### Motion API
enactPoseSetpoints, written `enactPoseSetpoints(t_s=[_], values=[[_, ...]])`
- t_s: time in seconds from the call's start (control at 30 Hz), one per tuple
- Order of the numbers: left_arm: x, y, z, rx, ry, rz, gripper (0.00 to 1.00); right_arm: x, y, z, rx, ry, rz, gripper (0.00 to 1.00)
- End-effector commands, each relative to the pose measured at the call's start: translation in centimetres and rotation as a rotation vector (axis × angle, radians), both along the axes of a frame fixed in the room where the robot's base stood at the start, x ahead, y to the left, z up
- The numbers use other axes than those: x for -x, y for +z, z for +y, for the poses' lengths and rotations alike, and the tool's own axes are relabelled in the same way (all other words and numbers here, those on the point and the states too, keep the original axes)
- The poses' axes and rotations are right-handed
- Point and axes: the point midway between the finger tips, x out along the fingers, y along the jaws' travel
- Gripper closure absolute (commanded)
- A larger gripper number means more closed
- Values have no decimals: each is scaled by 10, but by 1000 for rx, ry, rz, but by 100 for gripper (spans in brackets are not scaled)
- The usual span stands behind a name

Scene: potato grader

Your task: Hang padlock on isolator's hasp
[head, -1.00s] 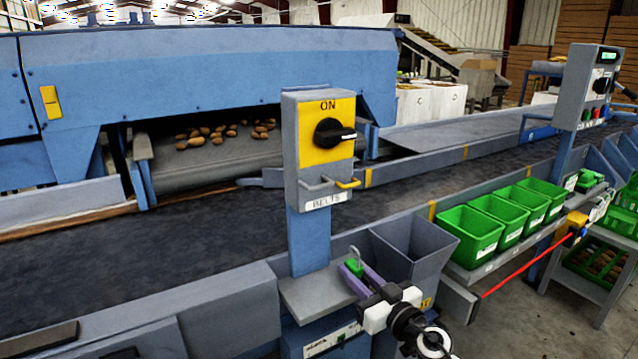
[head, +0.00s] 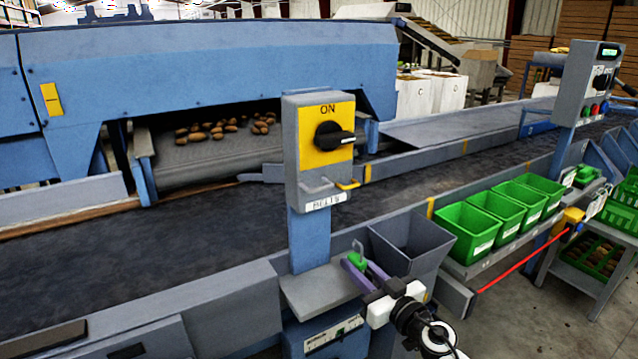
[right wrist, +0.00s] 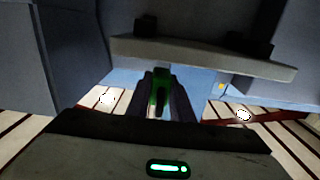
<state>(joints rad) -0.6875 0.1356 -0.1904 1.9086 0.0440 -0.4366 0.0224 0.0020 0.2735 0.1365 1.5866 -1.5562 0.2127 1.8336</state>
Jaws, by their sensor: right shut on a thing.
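The isolator (head: 292,150) is a grey box with a yellow face, a black rotary handle (head: 333,136) and the word ON above it. Below the handle, a yellow hasp (head: 348,184) and a grey bar (head: 316,187) stick out. My right gripper (head: 358,264) is shut on a green padlock (head: 357,259), its metal shackle pointing up. It is below and slightly right of the hasp, apart from it, above the small grey shelf. In the right wrist view the padlock (right wrist: 161,90) sits dark between the fingers. My left gripper is not in view.
A grey shelf (head: 300,296) juts out below the isolator's blue post (head: 309,240). A grey open hopper (head: 425,245) stands just right of my gripper. The dark conveyor belt (head: 130,240) runs behind. Green bins (head: 470,240) line the right side.

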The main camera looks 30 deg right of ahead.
Motion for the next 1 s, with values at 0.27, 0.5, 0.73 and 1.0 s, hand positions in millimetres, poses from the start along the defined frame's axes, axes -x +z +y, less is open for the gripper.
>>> enactPoseSetpoints(t_s=[0.27, 0.5, 0.73, 1.0], values=[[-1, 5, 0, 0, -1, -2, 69, 20, 2, -2, 1, -1, -1, 100], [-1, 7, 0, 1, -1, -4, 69, 37, 1, -3, 0, 0, -1, 100], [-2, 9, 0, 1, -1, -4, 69, 53, 1, -4, 0, 0, -1, 100], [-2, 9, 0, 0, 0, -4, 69, 71, 1, -6, 0, -1, -1, 100]])
